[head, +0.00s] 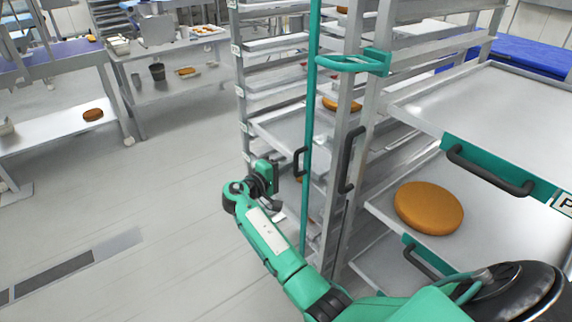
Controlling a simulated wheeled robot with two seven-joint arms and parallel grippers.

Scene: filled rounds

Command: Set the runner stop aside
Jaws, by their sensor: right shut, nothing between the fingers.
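No part in view is clearly identifiable as the runner stop. A green upright bar (312,120) runs down the front of the tray rack (243,95), with a green loop bracket (352,63) at its upper part; I cannot tell if either is the stop. My right gripper (278,208) is at the rack's lower left, left of the green bar. It is shut with nothing in it, and its fingertips are small and partly hidden. My left gripper is not in view.
Trays with black handles (490,170) jut out at the right, one bearing a round brown loaf (428,208). Another black handle (347,160) stands upright beside the bar. Benches (60,130) stand at the back left. The floor (150,220) at left is clear.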

